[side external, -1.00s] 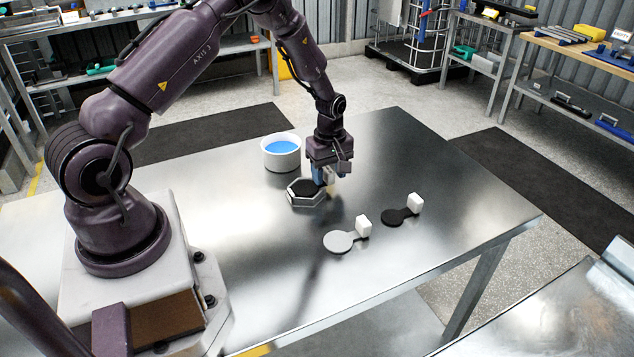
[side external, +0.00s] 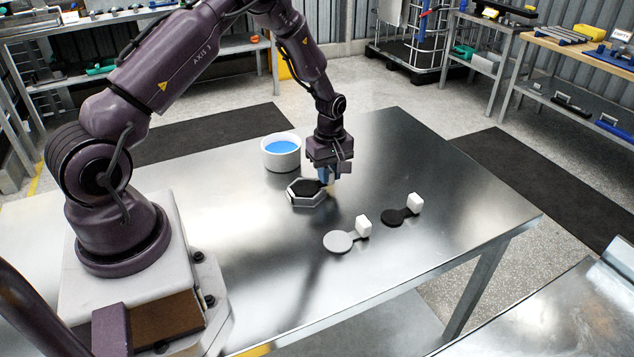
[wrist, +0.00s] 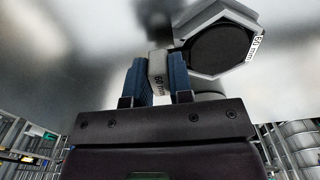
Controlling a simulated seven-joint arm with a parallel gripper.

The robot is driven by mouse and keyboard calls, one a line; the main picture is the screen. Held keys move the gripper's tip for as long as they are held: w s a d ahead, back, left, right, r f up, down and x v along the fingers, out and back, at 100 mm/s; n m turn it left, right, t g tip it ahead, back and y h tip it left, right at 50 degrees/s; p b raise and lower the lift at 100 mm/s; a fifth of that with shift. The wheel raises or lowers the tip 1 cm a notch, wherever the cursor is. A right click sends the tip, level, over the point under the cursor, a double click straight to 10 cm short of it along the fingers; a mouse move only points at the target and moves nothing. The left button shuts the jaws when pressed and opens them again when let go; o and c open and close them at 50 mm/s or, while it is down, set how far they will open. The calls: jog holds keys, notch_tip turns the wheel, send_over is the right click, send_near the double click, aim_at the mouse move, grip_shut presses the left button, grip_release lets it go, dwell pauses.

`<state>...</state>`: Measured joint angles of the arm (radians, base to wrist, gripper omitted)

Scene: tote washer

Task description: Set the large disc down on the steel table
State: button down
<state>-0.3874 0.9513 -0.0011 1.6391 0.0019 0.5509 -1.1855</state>
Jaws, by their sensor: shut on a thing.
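My gripper (side external: 327,178) is over the middle of the steel table (side external: 440,200), pointing down. Whether the held block joins this disc is hard to see. A grey disc (side external: 338,242) and a black disc (side external: 393,217), each with a white handle block, lie on the table.
A white tub of blue liquid (side external: 281,165) stands behind the holder, close to my gripper. The table's right and front parts are clear. Another metal surface (side external: 570,310) is at lower right. Shelves and benches stand beyond.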

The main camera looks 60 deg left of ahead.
jog(key=shift+r, duration=3.5)
jog(key=shift+m, duration=0.6)
jog(key=shift+s+d+f+m, duration=0.15)
jog(key=shift+s+m, duration=0.2)
jog(key=shift+m, duration=0.25)
jog(key=s+d+r+m, duration=0.2)
jog(key=d+r+m, duration=0.2)
jog(key=d+m, duration=0.3)
jog(key=s+d+r+m, duration=0.2)
jog(key=d+r+m, duration=0.3)
jog(key=d+m, duration=0.3)
jog(key=shift+s+d+r+m, duration=0.25)
jog(key=shift+d+m, duration=0.05)
jog(key=shift+d, duration=0.35)
